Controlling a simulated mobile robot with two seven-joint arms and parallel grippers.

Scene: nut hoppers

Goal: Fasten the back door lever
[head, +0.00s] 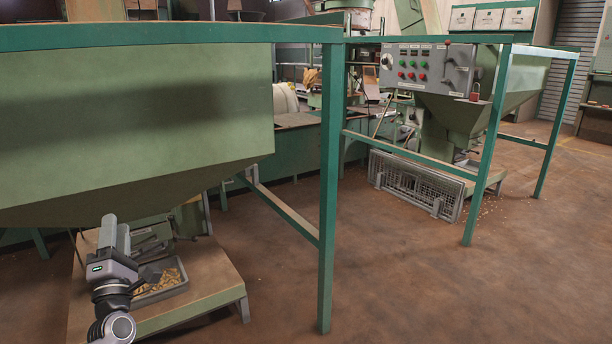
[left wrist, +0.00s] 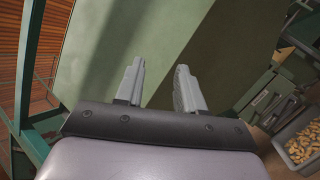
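My left gripper (head: 115,230) points up in front of the lower part of the near green hopper (head: 130,120). In the left wrist view its two grey fingers (left wrist: 158,84) stand apart with nothing between them, facing the green hopper wall (left wrist: 150,35). Grey metal fittings (left wrist: 262,98) show to the right of the fingers, above a tray of nuts (left wrist: 300,140). They also show just right of the gripper in the head view (head: 147,238). I cannot tell whether one of them is the back door lever. My right gripper is not in view.
The nut tray (head: 165,280) sits on a wooden platform (head: 205,285) under the hopper. A green frame post (head: 328,200) stands to the right. A second hopper (head: 460,115) with a control panel (head: 425,68) stands behind. The brown floor (head: 420,280) at right is clear.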

